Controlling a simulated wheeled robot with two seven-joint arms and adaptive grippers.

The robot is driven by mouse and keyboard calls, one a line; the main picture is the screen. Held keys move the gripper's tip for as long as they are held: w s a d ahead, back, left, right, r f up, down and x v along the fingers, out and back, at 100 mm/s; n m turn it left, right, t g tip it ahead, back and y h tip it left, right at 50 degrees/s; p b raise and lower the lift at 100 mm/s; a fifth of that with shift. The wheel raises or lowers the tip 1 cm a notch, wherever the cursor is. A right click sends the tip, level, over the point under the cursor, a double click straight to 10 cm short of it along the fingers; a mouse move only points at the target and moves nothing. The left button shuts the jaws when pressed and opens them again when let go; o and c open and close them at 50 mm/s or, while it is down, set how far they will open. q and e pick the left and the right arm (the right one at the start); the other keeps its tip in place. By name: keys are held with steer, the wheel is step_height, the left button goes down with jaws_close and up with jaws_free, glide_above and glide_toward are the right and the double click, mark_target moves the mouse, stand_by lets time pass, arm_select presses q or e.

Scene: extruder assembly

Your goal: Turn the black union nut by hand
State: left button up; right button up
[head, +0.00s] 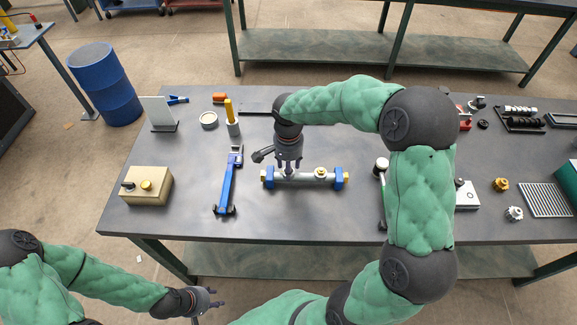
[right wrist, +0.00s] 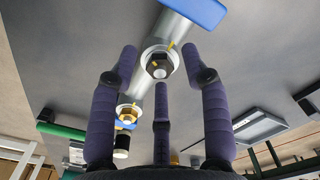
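The black union nut (right wrist: 160,70) sits in a round port on a grey metal pipe in the right wrist view. In the head view my right gripper (head: 289,168) points down over the left part of this pipe (head: 302,180) and hides the nut. In the right wrist view the three fingers of the right gripper (right wrist: 160,62) are spread around the nut, with visible gaps. I cannot tell their exact height over it. My left gripper (head: 216,299) is off the table's front edge at lower left, empty, its fingers apart.
Blue clamps (head: 340,179) hold the pipe, which also bears a brass fitting (head: 321,173). A blue wrench-like tool (head: 228,183) lies left of it. A beige box (head: 147,187) stands further left. My right arm covers the table right of the pipe.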

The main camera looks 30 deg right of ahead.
steer(key=shift+r+p, duration=2.25)
steer(key=shift+r, duration=0.85)
steer(key=shift+f, duration=0.1)
step_height(320, 180, up, 12)
